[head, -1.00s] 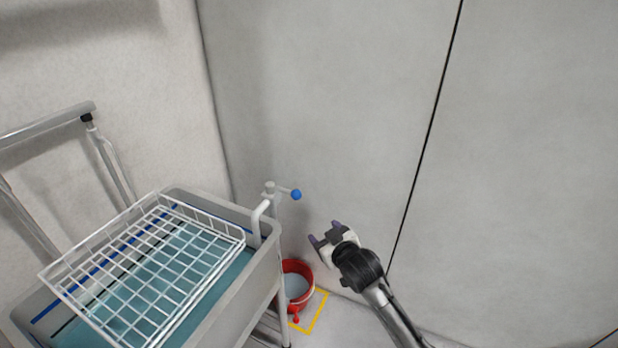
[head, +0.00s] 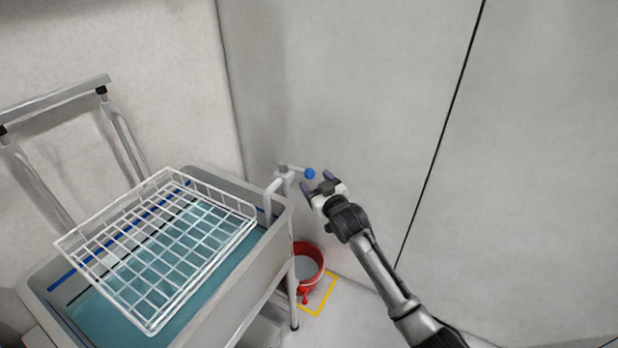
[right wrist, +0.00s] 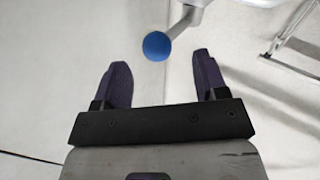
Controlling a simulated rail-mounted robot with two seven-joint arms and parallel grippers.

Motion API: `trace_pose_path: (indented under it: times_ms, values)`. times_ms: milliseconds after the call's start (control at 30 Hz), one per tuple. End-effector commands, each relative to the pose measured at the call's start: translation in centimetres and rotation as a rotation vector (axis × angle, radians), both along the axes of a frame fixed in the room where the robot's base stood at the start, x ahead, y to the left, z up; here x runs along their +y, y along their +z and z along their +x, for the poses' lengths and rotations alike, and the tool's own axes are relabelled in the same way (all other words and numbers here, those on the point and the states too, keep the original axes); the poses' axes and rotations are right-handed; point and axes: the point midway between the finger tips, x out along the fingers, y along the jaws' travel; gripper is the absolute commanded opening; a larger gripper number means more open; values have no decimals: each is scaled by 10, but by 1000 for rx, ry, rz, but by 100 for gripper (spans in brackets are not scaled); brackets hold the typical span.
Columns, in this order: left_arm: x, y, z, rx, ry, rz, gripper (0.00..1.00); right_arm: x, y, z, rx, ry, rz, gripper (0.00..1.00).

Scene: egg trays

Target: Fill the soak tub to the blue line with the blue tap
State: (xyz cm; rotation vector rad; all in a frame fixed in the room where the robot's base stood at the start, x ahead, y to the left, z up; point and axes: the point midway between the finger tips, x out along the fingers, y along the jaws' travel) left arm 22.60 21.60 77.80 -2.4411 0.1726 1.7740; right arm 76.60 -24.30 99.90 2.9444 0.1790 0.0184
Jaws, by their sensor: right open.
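The soak tub (head: 262,262) is a grey trough at the left of the head view, holding blue-green water. On its inner wall, the blue line (head: 62,280) runs above a black line (head: 78,295); at the left end the water surface looks below both. The tap (head: 283,180) stands at the tub's back right corner, its lever ending in a blue knob (head: 309,173). My right gripper (head: 318,182) is open and empty, its fingertips close to the knob. In the right wrist view the knob (right wrist: 157,46) sits just beyond and between the fingertips. My left gripper is out of view.
A white wire basket (head: 150,328) sits over the tub. A red bucket (head: 312,283) stands on the floor below the tap, by a yellow floor marking (head: 326,297). A metal rail frame (head: 55,97) is at the left. Grey walls rise close behind the tap.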

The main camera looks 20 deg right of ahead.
Motion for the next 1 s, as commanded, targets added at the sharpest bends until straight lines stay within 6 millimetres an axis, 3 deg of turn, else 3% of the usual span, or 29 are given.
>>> trace_pose_path:
  times_ms: [200, 400, 900, 1000]
  values:
    - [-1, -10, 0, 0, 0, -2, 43, 3, -1, 27, 0, 0, 0, 66]
    - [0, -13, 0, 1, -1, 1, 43, 5, -1, 40, 0, 1, 0, 66]
    - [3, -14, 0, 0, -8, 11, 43, 6, 0, 46, 1, 0, -1, 66]
    - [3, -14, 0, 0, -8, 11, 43, 6, 0, 46, 1, 0, -1, 58]
